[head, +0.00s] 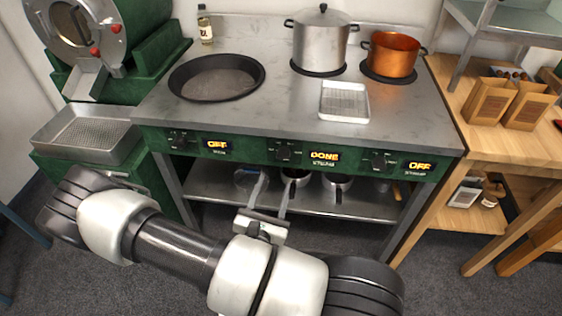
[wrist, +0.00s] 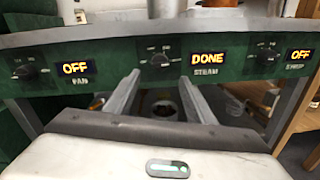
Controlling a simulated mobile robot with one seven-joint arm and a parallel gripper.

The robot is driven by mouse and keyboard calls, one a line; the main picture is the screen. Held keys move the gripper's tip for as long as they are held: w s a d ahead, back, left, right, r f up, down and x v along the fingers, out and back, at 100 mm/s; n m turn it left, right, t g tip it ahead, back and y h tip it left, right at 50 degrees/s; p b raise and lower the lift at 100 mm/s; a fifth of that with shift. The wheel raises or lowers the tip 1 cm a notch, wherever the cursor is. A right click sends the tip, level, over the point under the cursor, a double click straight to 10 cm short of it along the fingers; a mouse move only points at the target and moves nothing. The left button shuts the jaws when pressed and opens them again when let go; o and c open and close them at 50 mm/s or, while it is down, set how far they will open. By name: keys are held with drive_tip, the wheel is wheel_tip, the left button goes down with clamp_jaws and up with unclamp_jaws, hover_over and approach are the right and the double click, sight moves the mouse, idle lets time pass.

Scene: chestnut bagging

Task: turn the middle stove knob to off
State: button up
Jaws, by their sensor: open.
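The middle stove knob (head: 283,151) is a dark round knob on the green front panel, left of a lit display (head: 324,156) that reads DONE above the word STEAM. In the wrist view the same knob (wrist: 158,61) sits above and between my two fingers. My gripper (head: 273,187) is open and empty, in front of the stove and below the knob, apart from it. In the wrist view its fingers (wrist: 163,80) point toward the panel.
The left knob (wrist: 25,70) and right knob (wrist: 266,55) have displays reading OFF. A black pan (head: 216,77), a steel pot (head: 320,40), a copper pot (head: 392,54) and a small tray (head: 344,101) stand on the stovetop. A lower shelf (head: 220,197) holds pans.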

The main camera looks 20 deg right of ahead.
sight(282, 159)
drive_tip(key=b+x, duration=0.1)
drive_tip(key=x, duration=0.9)
drive_tip(key=shift+w+d, duration=0.25)
drive_tip(key=shift+d, duration=0.05)
drive_tip(key=c, duration=1)
